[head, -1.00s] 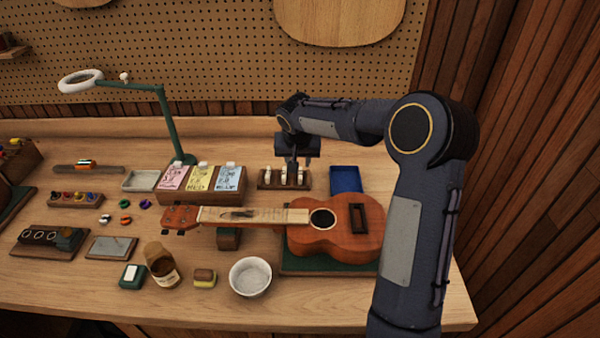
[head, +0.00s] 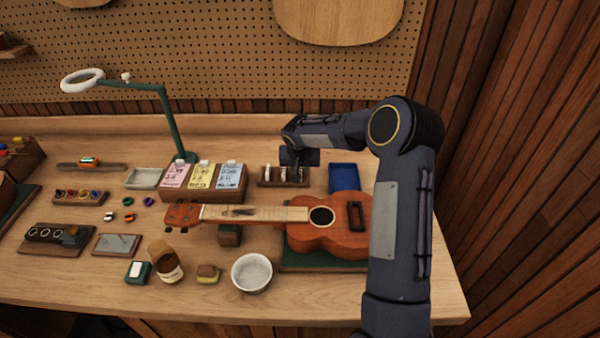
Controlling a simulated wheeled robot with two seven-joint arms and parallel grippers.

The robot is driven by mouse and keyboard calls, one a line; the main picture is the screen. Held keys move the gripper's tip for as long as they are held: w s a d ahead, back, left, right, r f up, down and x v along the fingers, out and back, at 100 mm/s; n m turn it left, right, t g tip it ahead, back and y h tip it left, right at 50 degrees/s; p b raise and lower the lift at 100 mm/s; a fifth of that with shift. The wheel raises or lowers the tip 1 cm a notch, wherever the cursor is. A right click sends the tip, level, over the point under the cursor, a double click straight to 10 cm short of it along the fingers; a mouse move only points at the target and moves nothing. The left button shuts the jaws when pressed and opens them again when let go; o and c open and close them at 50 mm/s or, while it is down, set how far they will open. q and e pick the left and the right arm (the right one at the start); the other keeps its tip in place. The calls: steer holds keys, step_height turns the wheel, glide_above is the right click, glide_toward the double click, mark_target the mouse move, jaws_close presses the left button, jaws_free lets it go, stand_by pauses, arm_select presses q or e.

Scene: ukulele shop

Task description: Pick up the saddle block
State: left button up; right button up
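A small brown wooden block (head: 263,182) with a few pale upright pieces stands at the back of the bench, right of the colored packets. It is the thing that best fits the saddle block. My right gripper (head: 297,170) is over the right part of this block, pointing down. Its fingers are small, dark and partly lost against the block, so I cannot tell whether they are open or touch a pale piece (head: 283,173). My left gripper is out of view.
A blue tray (head: 344,178) lies just right of the block. A ukulele (head: 330,236) lies in front on a green-topped support. Packets in a wooden holder (head: 203,193) stand left. A green lamp (head: 170,125) rises behind. My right arm covers the right bench.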

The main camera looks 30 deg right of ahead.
jaws_close()
steer(key=shift+r, duration=0.1)
